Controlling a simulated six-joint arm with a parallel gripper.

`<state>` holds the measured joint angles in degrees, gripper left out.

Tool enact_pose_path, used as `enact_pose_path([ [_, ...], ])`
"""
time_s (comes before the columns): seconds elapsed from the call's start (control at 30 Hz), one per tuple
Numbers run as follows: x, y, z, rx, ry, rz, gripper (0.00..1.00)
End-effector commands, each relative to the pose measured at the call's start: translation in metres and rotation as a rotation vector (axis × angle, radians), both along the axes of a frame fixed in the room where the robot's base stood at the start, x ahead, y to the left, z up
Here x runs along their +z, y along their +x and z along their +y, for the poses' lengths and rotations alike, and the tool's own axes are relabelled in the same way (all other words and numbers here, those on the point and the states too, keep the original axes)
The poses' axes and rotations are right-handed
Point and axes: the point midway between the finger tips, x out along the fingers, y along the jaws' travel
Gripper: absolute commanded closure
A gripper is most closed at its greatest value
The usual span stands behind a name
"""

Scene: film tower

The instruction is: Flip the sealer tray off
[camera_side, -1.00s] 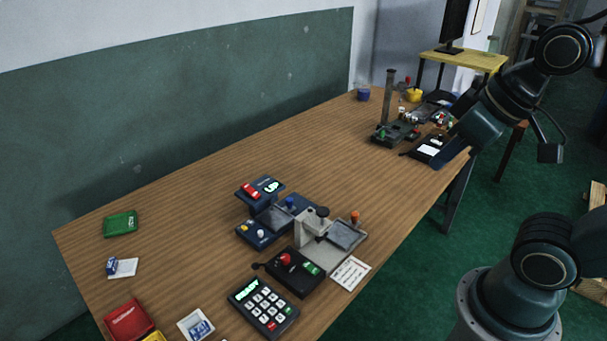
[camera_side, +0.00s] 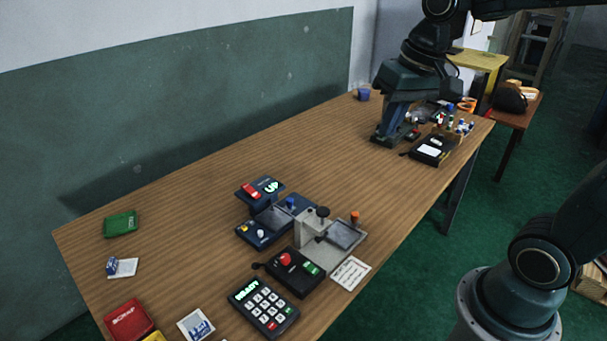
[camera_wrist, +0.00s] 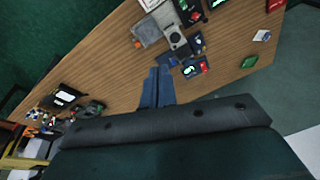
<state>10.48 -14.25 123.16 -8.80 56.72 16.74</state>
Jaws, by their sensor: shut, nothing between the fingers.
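No label I can read names the sealer tray. A dark blue station (camera_side: 262,228) near the table's middle has a small tray, a red switch and a display reading UP. A grey station (camera_side: 318,230) beside it has a flat grey tray (camera_side: 344,235) and an orange knob. Both show in the wrist view, the blue station (camera_wrist: 183,58) and the grey station (camera_wrist: 170,30). My arm hides the tower at the far end.
A black box (camera_side: 291,272) with a red button and a keypad (camera_side: 263,304) stand in front of the stations. A white card (camera_side: 350,273) lies beside them. A black device (camera_side: 433,149) and small parts lie at the far end. The middle of the table is clear.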

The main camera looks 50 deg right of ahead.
Motion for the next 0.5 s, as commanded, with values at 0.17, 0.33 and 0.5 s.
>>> enact_pose_path([
  [0.17,-0.008,0.026,-0.013,-0.068,0.032,0.053,1.0],
  [0.33,-0.018,0.048,-0.027,-0.132,0.062,0.101,1.0],
  [0.5,-0.031,0.069,-0.042,-0.197,0.091,0.15,1.0],
])
